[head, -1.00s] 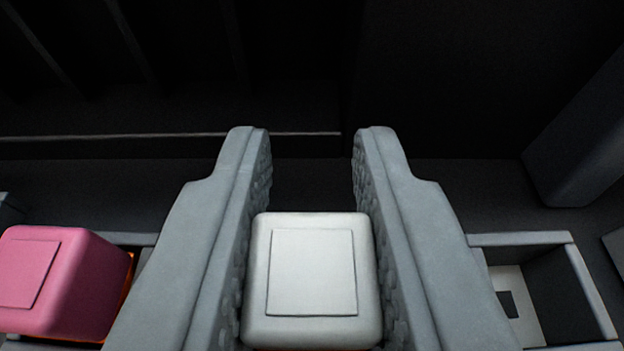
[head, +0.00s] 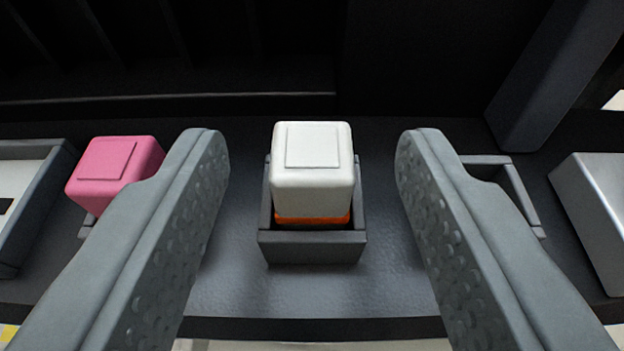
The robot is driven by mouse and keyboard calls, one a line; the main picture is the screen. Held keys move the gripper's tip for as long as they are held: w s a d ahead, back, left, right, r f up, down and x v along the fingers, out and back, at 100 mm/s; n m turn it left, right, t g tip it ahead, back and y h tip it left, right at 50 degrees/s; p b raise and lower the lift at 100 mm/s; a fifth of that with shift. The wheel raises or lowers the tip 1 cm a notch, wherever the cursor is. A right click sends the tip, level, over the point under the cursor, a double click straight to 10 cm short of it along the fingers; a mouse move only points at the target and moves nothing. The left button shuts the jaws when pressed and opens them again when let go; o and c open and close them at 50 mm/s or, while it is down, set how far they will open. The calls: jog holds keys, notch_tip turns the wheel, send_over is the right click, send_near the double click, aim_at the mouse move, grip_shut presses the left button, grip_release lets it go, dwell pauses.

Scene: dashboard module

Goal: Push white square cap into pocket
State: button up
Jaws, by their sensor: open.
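The white square cap (head: 312,165) stands upright in the grey square pocket (head: 312,248) at the middle of the view. Its white body rises well above the pocket rim, and an orange band shows at its lower edge. My gripper (head: 312,145) is open, with one finger to the left and one to the right of the cap. Clear gaps show between the cap and both fingers. The inside of the pocket below the orange band is mostly hidden.
A pink cap (head: 108,168) sits in a pocket at left, partly behind my left finger. An empty pocket (head: 520,200) is at right, partly hidden by my right finger. A light grey block (head: 595,215) stands at far right. A dark post (head: 545,85) rises behind.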

jog(key=v, duration=1.3)
jog(key=shift+s, duration=0.1)
jog(key=s+r+t, duration=0.2)
jog(key=s, duration=2)
jog(key=shift+s+r+t, duration=0.25)
jog(key=shift+r+t, duration=0.05)
jog(key=shift+t, duration=0.1)
jog(key=shift+c, duration=0.5)
